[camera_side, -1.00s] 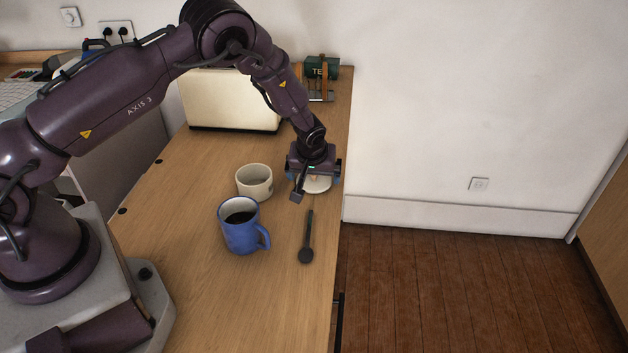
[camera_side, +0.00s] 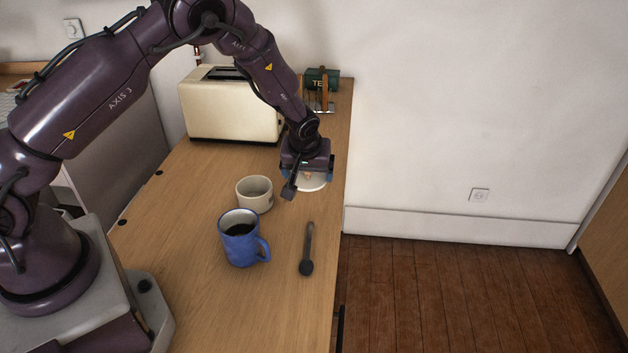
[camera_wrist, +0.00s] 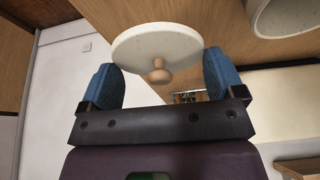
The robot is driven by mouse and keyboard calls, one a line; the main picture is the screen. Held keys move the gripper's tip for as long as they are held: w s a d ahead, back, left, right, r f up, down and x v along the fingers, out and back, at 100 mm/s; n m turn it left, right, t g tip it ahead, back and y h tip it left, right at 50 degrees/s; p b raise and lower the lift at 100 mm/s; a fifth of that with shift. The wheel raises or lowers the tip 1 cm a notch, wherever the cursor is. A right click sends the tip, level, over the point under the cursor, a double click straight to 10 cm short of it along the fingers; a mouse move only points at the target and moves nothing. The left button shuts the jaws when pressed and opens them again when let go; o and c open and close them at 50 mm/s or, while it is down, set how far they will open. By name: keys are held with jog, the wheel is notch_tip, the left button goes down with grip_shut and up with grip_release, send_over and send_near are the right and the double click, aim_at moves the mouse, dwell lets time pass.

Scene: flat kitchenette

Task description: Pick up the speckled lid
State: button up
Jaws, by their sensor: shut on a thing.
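The speckled lid (camera_wrist: 152,42) is a pale round disc with a tan wooden knob (camera_wrist: 159,73) that faces my palm in the wrist view. My gripper (camera_wrist: 164,82) is shut on the lid, with one blue-padded finger on each side of it. In the side view my gripper (camera_side: 309,178) points down near the counter's right edge, and the lid (camera_side: 315,184) shows as a pale disc under it, partly hidden by the fingers. The gap between lid and counter is hard to judge.
A cream cup (camera_side: 254,194) stands just left of my gripper. A blue mug (camera_side: 241,240) with dark contents and a dark spoon (camera_side: 307,251) are nearer the front. The counter's left front is clear.

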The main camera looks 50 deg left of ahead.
jog(key=s+r, duration=0.2)
jog(key=r, duration=0.1)
jog(key=s+r, duration=0.1)
jog(key=shift+s+d+r, duration=0.25)
jog(key=shift+d, duration=0.1)
jog(key=s+d+r, duration=0.1)
jog(key=s+r, duration=0.2)
jog(key=s, duration=0.5)
jog(key=w+a+f+n, duration=0.1)
jog(key=a, duration=0.7)
jog(key=shift+d+f, duration=0.1)
jog(key=shift+f, duration=2.9)
jog(key=shift+f, duration=0.15)
jog(key=o, duration=0.7)
jog(key=shift+c, duration=0.2)
